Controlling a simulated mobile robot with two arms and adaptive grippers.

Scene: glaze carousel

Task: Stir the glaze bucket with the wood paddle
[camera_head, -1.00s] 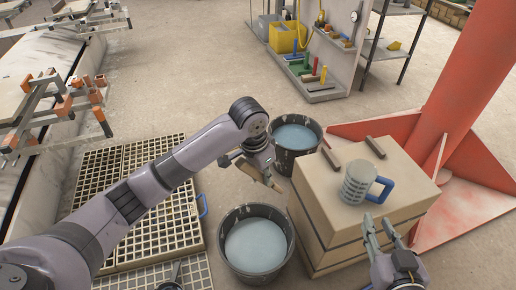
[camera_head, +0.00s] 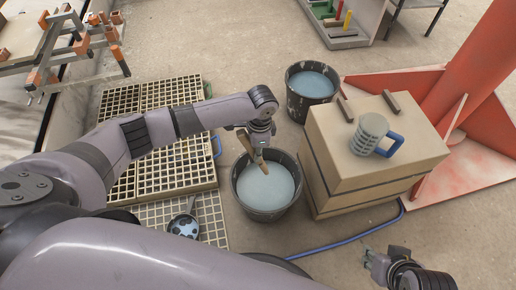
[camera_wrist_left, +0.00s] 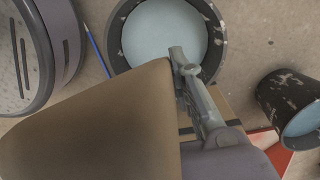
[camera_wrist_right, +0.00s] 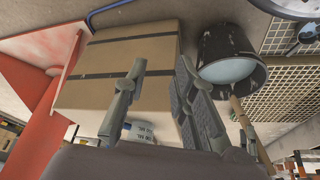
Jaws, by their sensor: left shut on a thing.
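The near glaze bucket (camera_head: 265,190) is black and holds pale blue glaze. It also shows at the top of the left wrist view (camera_wrist_left: 165,32). My left gripper (camera_head: 259,152) is shut on the brown wood paddle (camera_head: 243,140) above the bucket's back rim. The paddle fills much of the left wrist view (camera_wrist_left: 90,125). My right gripper (camera_head: 375,262) is open and empty, in front of the box; its spread fingers show in the right wrist view (camera_wrist_right: 158,85).
A tan box (camera_head: 375,165) right of the bucket carries a grey mug (camera_head: 368,135) with a blue handle and two dark bars. A second bucket (camera_head: 312,82) stands behind. Gratings (camera_head: 160,165) lie left, with a small pan (camera_head: 184,226) on them. A blue hose (camera_head: 350,238) crosses the floor.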

